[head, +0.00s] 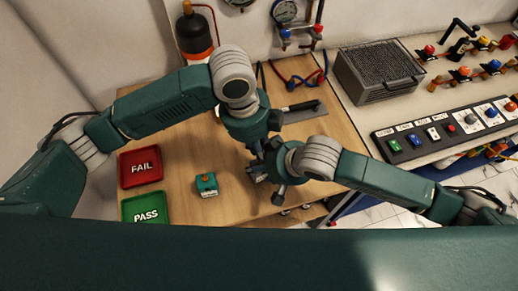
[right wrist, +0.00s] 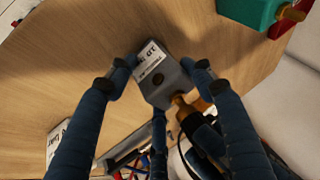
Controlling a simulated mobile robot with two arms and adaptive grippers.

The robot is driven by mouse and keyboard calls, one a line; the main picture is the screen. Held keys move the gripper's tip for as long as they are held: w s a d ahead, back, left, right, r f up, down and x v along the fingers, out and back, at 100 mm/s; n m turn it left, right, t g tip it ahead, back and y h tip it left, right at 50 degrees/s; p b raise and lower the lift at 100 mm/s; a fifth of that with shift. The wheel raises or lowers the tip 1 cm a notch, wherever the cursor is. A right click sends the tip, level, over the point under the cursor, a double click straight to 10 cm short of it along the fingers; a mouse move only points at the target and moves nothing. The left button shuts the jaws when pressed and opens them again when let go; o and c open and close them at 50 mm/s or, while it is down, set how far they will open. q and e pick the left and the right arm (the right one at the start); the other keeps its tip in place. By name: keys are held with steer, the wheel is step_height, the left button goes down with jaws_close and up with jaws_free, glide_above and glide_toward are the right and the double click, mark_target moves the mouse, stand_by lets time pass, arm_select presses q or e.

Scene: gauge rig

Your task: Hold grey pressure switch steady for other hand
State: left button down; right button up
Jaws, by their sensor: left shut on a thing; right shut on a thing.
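The grey pressure switch (right wrist: 158,78) is a small grey box with a white printed label and a brass fitting (right wrist: 181,104). It is held above the wooden table. My right gripper (right wrist: 160,82) is shut on it, with dark fingers on both sides of the box. In the head view my right gripper (head: 268,172) meets my left gripper (head: 258,148) over the table, and they hide most of the switch. My left gripper is shut beside the brass fitting; its exact contact is partly hidden.
A teal switch (head: 207,186) stands on the table (head: 180,150) near the red FAIL tray (head: 141,167) and green PASS tray (head: 145,207). A dark flat tool (head: 303,108) lies behind my grippers. A control panel (head: 445,130) and grey box (head: 380,70) are at right.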

arm_select(q)
steer(key=shift+w+r, duration=0.1)
steer(key=shift+r, duration=1.65)
arm_select(e)
steer(key=o, duration=1.5)
steer(key=shift+w, duration=0.1)
steer(key=v, duration=1.2)
arm_select(q)
steer(key=shift+r, duration=0.1)
arm_select(e)
steer(key=shift+w, duration=0.1)
arm_select(q)
step_height(320, 180, up, 8)
steer(key=p, duration=0.8)
steer(key=shift+r, duration=0.15)
arm_select(e)
step_height(320, 180, up, 7)
